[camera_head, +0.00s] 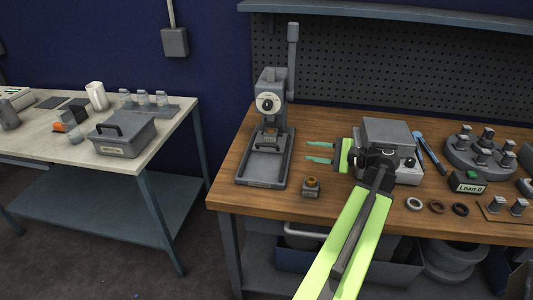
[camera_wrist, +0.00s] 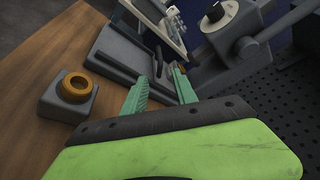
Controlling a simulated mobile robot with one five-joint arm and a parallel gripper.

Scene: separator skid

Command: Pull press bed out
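The grey arbor press (camera_head: 271,104) stands at the left end of the wooden bench, with a dial on its head and a tall lever. Its low press bed (camera_head: 262,170) is a rimmed tray at the front of its foot; a small brownish piece (camera_head: 270,133) sits under the ram. The bed also shows in the wrist view (camera_wrist: 118,58). My gripper (camera_head: 317,152) is to the right of the press, its teal fingers pointing left at it. In the wrist view the fingers (camera_wrist: 162,88) are apart with nothing seen held between them. Contact with the bed is not seen.
A small grey block with an orange ring (camera_head: 311,187) stands right of the bed, near the bench's front edge. A grey boxy device (camera_head: 388,140) is behind my wrist. Rings (camera_head: 437,206) lie farther right. A separate table (camera_head: 90,150) stands left across a gap.

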